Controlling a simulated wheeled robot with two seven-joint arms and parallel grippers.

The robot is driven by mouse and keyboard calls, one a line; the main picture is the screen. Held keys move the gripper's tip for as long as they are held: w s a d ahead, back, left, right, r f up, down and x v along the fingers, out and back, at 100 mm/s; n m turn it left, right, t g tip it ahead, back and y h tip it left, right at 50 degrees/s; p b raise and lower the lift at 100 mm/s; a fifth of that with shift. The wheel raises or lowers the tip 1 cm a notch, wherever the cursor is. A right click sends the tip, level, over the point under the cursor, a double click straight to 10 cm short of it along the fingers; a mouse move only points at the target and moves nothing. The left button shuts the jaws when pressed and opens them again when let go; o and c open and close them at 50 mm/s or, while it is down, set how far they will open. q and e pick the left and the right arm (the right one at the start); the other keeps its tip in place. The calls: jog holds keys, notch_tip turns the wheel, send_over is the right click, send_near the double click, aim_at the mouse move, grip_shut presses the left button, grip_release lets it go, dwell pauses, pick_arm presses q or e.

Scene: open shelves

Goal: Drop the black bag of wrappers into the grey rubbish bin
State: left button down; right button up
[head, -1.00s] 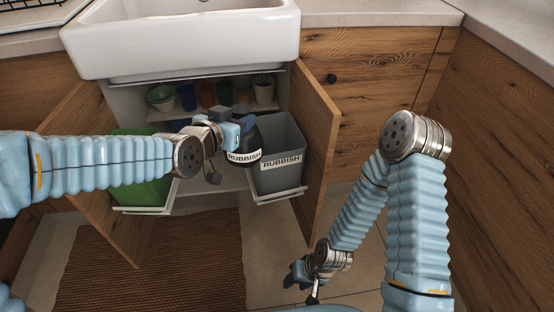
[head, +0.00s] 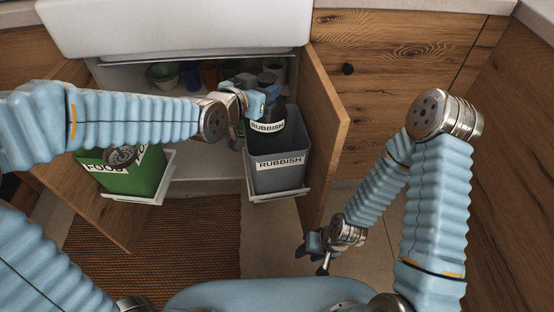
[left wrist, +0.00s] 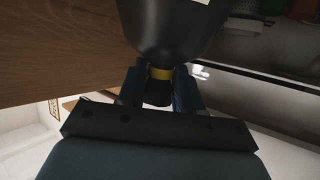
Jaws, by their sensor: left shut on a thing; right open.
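The black bag (head: 268,142) with a white RUBBISH label hangs from my left gripper (head: 262,98). In the left wrist view the bag (left wrist: 172,28) has a yellow band at its neck, and the fingers (left wrist: 160,88) are shut on the neck. The grey rubbish bin (head: 278,180), also labelled RUBBISH, stands on a pulled-out white rack under the sink. In the head view the bag overlaps the bin's open top; I cannot tell whether its bottom is below the rim. My right gripper (head: 314,255) is open and empty, low in front of the cabinet.
A green FOOD bin (head: 135,180) stands left of the grey bin. An open wooden door (head: 326,130) is close on the grey bin's right. Several cups and pots (head: 190,75) stand deeper in the cabinet, and the white sink (head: 180,28) overhangs it. A brown mat (head: 160,240) lies on the floor.

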pick_arm(q)
notch_tip(320, 180, down, 4)
jog(key=shift+r+b, duration=0.1)
jog(key=shift+b, duration=1)
jog(key=c, duration=0.7)
grip_release()
pick_arm(e)
jog(key=f, duration=0.2)
jog(key=shift+w+d+f, duration=0.1)
jog(key=shift+d+f, duration=0.2)
jog(key=shift+f, duration=0.1)
pick_arm(q)
jog(key=shift+s, duration=0.1)
jog(key=p+v, duration=0.2)
jog(key=v, duration=1.1)
jog(key=shift+s+a+r, duration=0.1)
jog(key=shift+s+a, duration=0.1)
jog(key=shift+s, duration=0.1)
pick_arm(e)
jog(key=shift+a+r, duration=0.15)
jog(key=shift+r, duration=0.4)
jog(key=shift+a+r, duration=0.15)
jog(key=shift+r, duration=0.35)
